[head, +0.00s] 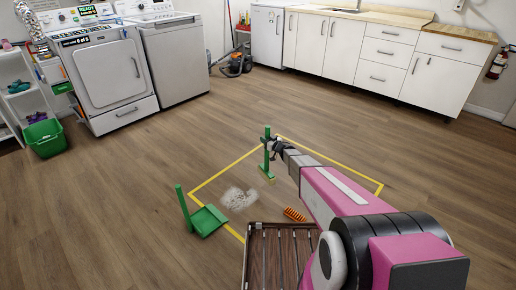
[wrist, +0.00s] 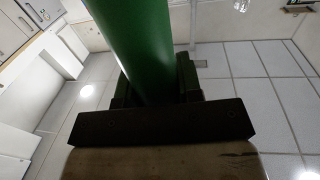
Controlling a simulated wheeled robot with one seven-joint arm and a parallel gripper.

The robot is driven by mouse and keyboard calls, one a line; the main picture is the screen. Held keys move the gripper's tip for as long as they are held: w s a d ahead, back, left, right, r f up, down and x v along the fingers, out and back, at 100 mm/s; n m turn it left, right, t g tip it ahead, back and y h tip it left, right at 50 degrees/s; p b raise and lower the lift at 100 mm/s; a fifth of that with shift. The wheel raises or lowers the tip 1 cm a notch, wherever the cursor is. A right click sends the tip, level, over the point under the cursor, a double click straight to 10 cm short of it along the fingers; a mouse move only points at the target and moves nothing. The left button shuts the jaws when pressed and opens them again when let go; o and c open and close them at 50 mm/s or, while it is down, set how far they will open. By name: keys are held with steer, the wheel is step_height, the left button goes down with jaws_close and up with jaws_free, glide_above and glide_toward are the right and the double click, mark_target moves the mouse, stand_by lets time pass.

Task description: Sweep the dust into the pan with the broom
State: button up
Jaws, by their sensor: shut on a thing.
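The green broom (head: 266,158) stands upright on the wood floor, with its head (head: 266,174) at or just above the floor. My gripper (head: 271,146) is shut on its handle, which also fills the upper middle of the wrist view (wrist: 136,45). The grey-white dust pile (head: 238,198) lies on the floor to the lower left of the broom. The green dustpan (head: 207,221) with its upright handle (head: 184,208) sits left of the dust, across the yellow line. The broom is apart from both the dust and the pan.
Yellow tape (head: 222,173) outlines a square on the floor. An orange brush-like item (head: 294,214) lies right of the dust. A dark slatted rack (head: 281,258) is at the front. Washers, white cabinets (head: 345,45) and a green basket (head: 45,138) line the edges. Open floor surrounds the square.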

steer(key=shift+w+a+f+n+g+y, duration=0.85)
steer(key=shift+a+f, duration=1.5)
steer(key=shift+f, duration=3.6)
steer(key=s+a, duration=0.5)
steer(key=a, duration=0.1)
steer(key=shift+f, duration=0.4)
steer(key=s+a, duration=0.4)
steer(key=a, duration=0.1)
steer(key=s+a, duration=0.5)
steer(key=a, duration=0.1)
steer(key=s+a, duration=0.5)
steer(key=a, duration=0.1)
steer(key=shift+s+a, duration=0.55)
steer(key=shift+a, duration=0.2)
jaws_close()
step_height(320, 180, up, 7)
steer(key=shift+f, duration=0.2)
steer(key=shift+w, duration=0.1)
